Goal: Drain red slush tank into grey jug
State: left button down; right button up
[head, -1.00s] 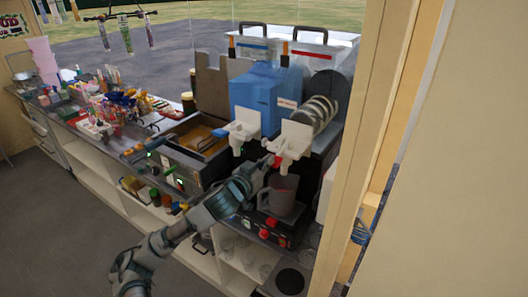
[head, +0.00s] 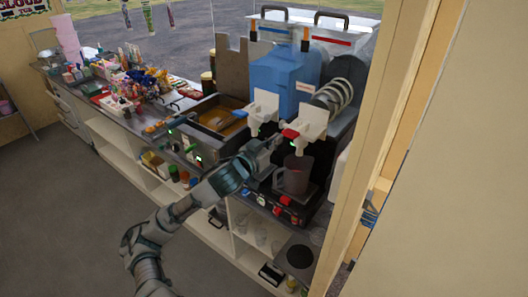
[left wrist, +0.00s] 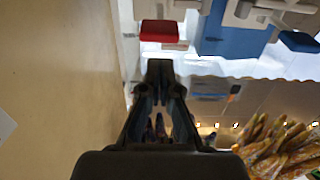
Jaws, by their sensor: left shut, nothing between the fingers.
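The grey jug (head: 296,178) stands upright on the drip stand under the right white tap (head: 313,122); its inside looks dull reddish-brown, but the level is unclear. That tap has a red lever (head: 290,133), which also shows in the left wrist view (left wrist: 158,31). The tank with the red stripe (head: 330,41) looks clear, with a pale coil (head: 334,96) visible and no red slush that I can see. My left gripper (head: 273,148) is shut and empty, below and left of the red lever, close to the jug's upper left. My right gripper is not in view.
The blue tank (head: 275,85) and its white tap (head: 264,103) stand just left. A blue lever (left wrist: 299,41) shows in the left wrist view. A fryer-like tray (head: 218,118) and a cluttered counter lie left. A wooden post (head: 382,130) bounds the right.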

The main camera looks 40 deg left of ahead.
pick_arm(q)
jog(key=s, duration=0.3)
jog(key=s+b, duration=0.1)
jog(key=s, duration=0.1)
jog(key=shift+s+d+r, duration=0.15)
jog(key=shift+s+d, duration=0.1)
jog(key=shift+d, duration=0.15)
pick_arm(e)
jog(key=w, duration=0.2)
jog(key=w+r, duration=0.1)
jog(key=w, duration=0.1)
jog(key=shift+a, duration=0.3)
pick_arm(q)
jog(key=shift+a, duration=0.25)
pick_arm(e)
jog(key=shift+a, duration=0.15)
